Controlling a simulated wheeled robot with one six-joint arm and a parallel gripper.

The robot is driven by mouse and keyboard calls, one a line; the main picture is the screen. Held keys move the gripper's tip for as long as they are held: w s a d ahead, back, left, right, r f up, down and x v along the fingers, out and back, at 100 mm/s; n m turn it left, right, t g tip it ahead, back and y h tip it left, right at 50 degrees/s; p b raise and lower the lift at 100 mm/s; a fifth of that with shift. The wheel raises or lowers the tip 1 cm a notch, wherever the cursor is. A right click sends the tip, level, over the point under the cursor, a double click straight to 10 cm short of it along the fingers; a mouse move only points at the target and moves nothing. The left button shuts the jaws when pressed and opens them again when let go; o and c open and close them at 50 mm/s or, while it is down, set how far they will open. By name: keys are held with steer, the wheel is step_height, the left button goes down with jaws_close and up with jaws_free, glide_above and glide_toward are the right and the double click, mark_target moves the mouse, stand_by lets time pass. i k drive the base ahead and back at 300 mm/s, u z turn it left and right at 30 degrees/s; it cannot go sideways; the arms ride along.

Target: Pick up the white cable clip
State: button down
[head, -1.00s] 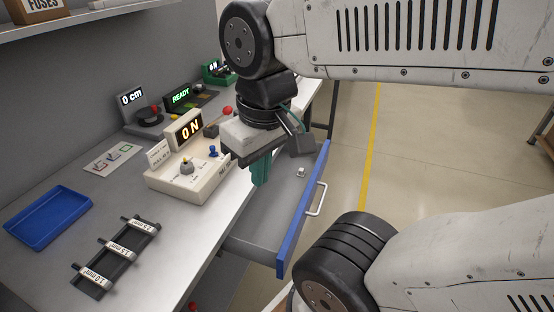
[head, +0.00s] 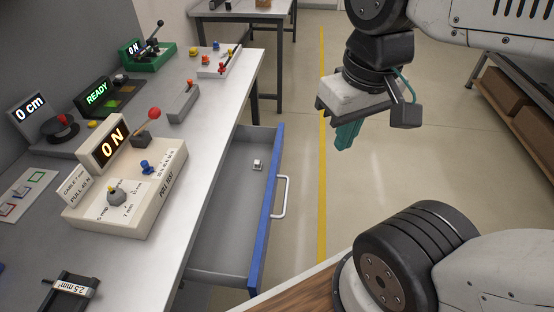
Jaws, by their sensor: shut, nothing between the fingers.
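The white cable clip (head: 257,164) is a small pale piece lying on the floor of the open grey drawer (head: 225,215), toward its far end. The drawer has a blue front (head: 266,215) and a pale handle. My gripper (head: 346,135) has teal fingers pointing down; they are shut and empty. It is to the right of the drawer in the head view, beyond the blue front and apart from the clip.
The workbench (head: 215,95) carries a cream box (head: 130,190) with a lit ON display, a READY unit (head: 105,100) and a green lever box (head: 150,55). The drawer juts out from the bench. Open floor with a yellow line (head: 322,200) lies to the right.

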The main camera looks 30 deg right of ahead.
mark_target(257, 165)
steer(key=z, duration=0.05)
steer(key=k, duration=0.5)
steer(key=z, duration=1.5)
steer(key=i, duration=1.85)
steer(key=u, duration=2.3)
